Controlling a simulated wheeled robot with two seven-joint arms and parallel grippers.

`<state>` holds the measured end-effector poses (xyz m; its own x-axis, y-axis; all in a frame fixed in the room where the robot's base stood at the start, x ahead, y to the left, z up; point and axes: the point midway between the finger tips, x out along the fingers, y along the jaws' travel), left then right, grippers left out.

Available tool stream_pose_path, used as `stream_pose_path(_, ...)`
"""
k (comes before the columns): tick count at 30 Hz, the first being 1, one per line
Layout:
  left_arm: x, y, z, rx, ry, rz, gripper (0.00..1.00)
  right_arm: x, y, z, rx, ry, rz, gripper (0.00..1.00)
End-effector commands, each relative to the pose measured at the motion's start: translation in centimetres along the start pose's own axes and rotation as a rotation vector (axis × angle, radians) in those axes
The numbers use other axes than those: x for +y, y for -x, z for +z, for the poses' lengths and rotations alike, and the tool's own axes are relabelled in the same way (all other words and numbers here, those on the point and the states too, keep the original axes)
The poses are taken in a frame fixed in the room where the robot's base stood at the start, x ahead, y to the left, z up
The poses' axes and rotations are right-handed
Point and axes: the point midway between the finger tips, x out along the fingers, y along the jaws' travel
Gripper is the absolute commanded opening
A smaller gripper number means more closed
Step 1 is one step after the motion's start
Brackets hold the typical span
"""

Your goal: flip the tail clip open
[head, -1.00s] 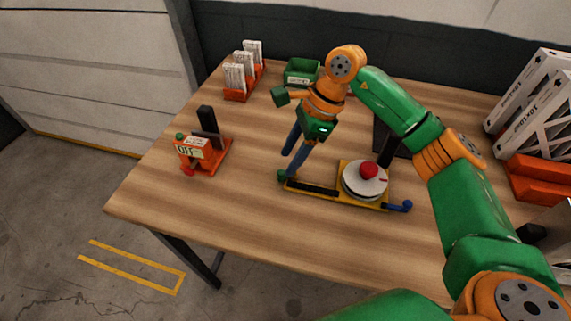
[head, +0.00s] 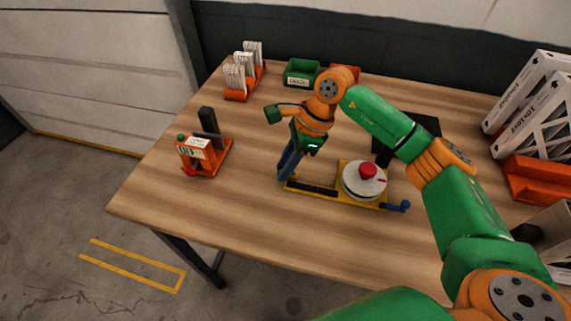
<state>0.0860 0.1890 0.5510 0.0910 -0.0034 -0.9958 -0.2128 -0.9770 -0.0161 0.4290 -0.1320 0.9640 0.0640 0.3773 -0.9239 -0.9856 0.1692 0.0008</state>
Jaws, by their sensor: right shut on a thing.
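A yellow fixture (head: 335,196) lies on the wooden table, with a dark slot along its left part. A white round disc (head: 352,184) with a red knob (head: 368,170) sits on its right part. A blue-ended lever (head: 400,206) sticks out at its right end. My right gripper (head: 284,178) points down at the fixture's left end, its blue fingers shut on the small clip there. The fingers hide most of that clip, so I cannot tell how far it is turned. My left gripper is out of view.
An orange device (head: 203,158) with a small display stands at the left. Behind are an orange rack (head: 237,96) of white boxed filters and a green bin (head: 300,74). Large white filters (head: 530,95) in orange holders stand at right. The table's front left is clear.

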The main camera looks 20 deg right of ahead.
Motion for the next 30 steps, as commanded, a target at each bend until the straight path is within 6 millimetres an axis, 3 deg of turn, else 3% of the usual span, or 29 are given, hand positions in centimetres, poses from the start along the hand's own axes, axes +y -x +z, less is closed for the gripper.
stream_pose_path(18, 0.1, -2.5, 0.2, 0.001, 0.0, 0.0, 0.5, -0.8, -0.3, 0.2, -0.001, -0.338, -0.143, 0.0)
stream_pose_path(30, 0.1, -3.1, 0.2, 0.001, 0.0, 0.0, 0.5, -1.1, -0.1, 0.3, 0.0, -0.445, -0.186, 0.0)
